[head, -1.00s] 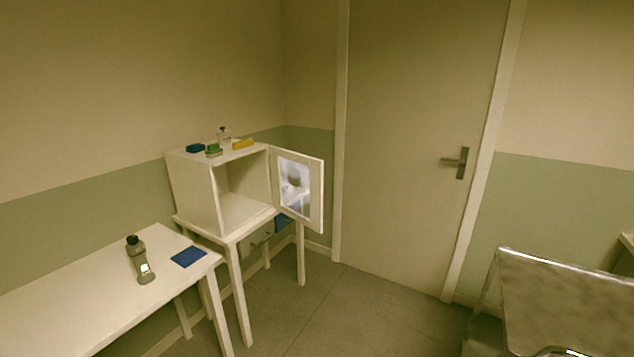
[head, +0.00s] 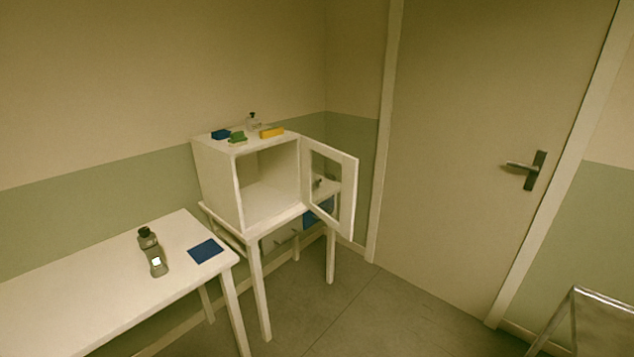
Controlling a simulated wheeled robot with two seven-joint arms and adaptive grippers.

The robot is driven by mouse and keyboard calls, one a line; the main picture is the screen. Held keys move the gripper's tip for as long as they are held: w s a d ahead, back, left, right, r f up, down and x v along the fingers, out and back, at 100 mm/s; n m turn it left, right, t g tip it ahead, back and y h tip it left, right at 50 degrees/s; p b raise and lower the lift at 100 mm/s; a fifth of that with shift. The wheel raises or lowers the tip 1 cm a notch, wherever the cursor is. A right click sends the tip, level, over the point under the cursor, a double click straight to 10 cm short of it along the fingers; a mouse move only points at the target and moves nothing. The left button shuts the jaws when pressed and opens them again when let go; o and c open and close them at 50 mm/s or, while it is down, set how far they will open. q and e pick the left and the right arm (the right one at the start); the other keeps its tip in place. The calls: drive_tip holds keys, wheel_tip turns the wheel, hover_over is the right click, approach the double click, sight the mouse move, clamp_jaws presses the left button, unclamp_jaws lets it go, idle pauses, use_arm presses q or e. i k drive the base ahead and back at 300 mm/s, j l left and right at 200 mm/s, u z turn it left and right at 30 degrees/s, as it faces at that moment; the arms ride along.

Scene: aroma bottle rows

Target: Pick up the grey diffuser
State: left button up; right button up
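A grey bottle-like thing (head: 156,262) with a dark cap and a small white label is on the white table (head: 95,278) at the left. It looks like the grey diffuser. I cannot tell for sure whether it stands or lies. A blue square mat (head: 206,251) lies to its right, apart from it. Neither of my grippers is in view.
A white cabinet (head: 217,187) with its glass door (head: 348,200) open stands on a stand. On its top are a blue item (head: 221,134), a green item (head: 237,138), a yellow item (head: 272,132) and a clear bottle (head: 253,123). A metal-edged table (head: 600,315) is at the lower right. The floor (head: 335,310) between is clear.

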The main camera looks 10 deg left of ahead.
sight(149, 244)
drive_tip(key=i+l+u, duration=0.7)
drive_tip(key=i+l, duration=0.15)
drive_tip(key=i+l+u, duration=0.2)
drive_tip(key=l, duration=0.3)
drive_tip(key=i+l+u, duration=0.25)
drive_tip(key=l, duration=0.15)
drive_tip(key=i+l+u, duration=0.25)
drive_tip(key=l, duration=0.2)
drive_tip(key=l+u, duration=0.2)
drive_tip(key=l, duration=0.25)
drive_tip(key=i+l+u, duration=0.1)
drive_tip(key=l+u, duration=0.15)
drive_tip(key=l, duration=0.3)
drive_tip(key=u, duration=1.35)
